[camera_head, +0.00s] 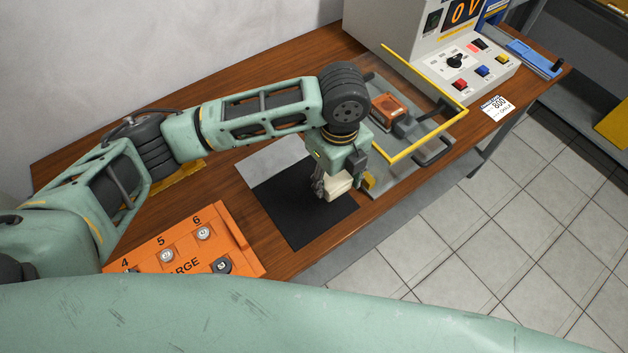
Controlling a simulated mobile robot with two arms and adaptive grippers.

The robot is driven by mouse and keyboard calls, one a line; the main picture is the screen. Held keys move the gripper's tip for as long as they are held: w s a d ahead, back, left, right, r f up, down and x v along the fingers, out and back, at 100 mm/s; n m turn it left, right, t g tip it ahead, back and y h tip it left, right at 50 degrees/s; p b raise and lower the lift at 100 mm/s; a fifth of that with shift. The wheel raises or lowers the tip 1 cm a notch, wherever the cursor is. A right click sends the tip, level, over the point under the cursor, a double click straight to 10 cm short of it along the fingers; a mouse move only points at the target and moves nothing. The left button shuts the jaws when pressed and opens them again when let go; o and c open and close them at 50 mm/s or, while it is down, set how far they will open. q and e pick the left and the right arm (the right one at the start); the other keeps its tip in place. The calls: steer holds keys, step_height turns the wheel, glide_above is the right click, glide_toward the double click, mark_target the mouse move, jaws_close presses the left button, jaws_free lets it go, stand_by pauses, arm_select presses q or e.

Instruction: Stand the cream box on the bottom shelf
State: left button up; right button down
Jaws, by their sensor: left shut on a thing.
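The cream box (339,183) is in the jaws of my left gripper (328,184), over the right part of a black mat (290,205) on the wooden table. The gripper is shut on the box and points downward. The fingers and wrist hide part of the box. I cannot tell whether the box touches the mat. A dark grey shelf unit (573,108) shows only in part at the right edge; I cannot tell which of its levels is the bottom shelf. My right gripper is not in view.
An orange charge block (240,256) lies left of the mat. A yellow-edged clear guard (430,135) with an orange-brown part (391,106) stands right of the gripper. Behind is a grey control box (400,30) with buttons. The tiled floor (470,240) is clear.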

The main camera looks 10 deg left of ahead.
arm_select(q)
steer(key=d+r, duration=0.3)
steer(key=d, duration=0.2)
steer(key=s+a+r+n, duration=0.2)
steer(key=a+n, duration=0.5)
steer(key=n, duration=0.2)
steer(key=s+a+r+n, duration=0.2)
steer(key=a+n, duration=0.5)
steer(key=n, duration=0.2)
steer(key=s+a+r+n, duration=0.2)
steer(key=a+r+n, duration=0.1)
steer(key=a+n, duration=0.4)
steer(key=shift+s+a+n+b, duration=0.3)
steer(key=shift+n+b, duration=0.15)
steer(key=shift+n, duration=0.55)
steer(key=shift+w+d+f, duration=0.1)
steer(key=shift+f, duration=0.05)
